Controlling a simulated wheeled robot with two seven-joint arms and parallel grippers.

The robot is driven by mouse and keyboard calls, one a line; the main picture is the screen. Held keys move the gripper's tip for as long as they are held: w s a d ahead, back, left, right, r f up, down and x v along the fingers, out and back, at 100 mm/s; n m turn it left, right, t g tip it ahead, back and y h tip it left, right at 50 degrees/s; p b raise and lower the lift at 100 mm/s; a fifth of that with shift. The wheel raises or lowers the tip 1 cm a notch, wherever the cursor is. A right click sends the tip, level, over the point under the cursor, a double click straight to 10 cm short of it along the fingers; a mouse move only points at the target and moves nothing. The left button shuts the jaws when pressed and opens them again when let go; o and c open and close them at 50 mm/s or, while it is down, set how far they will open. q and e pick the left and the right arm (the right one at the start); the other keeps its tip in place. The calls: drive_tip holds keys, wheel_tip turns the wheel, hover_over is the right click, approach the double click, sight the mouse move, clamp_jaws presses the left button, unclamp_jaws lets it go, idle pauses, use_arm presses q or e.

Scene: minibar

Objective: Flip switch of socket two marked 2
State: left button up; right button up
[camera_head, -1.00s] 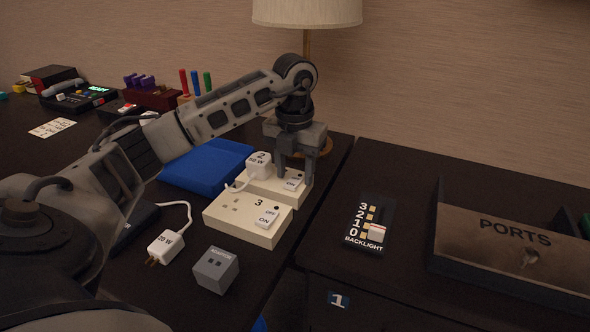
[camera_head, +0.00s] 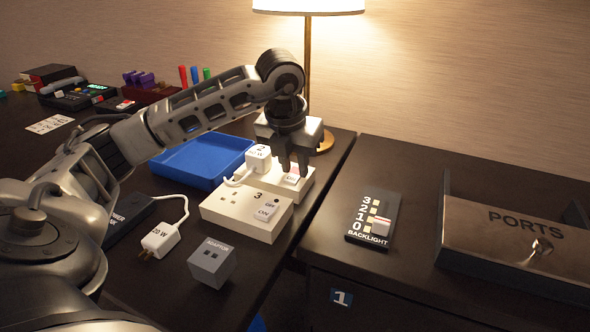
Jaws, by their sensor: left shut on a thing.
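The socket marked 3 (camera_head: 224,211), a cream block with an ON/OFF rocker, stands in front. Behind it is the further cream socket (camera_head: 270,184), with a white 20 W plug marked 2 (camera_head: 258,158) in it. Its switch (camera_head: 292,181) shows a reddish upper edge, partly hidden by my fingers. My left gripper (camera_head: 293,173) points down over this switch, its fingers closed onto it. The right gripper is not in view.
A lit lamp (camera_head: 308,70) stands behind the gripper. A blue tray (camera_head: 200,163) lies to the left. A grey adaptor (camera_head: 212,262) and a loose white plug (camera_head: 160,240) lie in front. The backlight slider panel (camera_head: 373,218) and an open PORTS drawer (camera_head: 515,232) are on the right.

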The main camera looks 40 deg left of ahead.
use_arm(q)
drive_tip(key=o, duration=1)
drive_tip(key=shift+r, duration=0.15)
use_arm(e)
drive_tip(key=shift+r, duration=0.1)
use_arm(q)
drive_tip(key=p+v, duration=0.4)
drive_tip(key=v, duration=1.1)
drive_tip(key=shift+s+r, duration=0.15)
drive_tip(key=shift+r, duration=0.2)
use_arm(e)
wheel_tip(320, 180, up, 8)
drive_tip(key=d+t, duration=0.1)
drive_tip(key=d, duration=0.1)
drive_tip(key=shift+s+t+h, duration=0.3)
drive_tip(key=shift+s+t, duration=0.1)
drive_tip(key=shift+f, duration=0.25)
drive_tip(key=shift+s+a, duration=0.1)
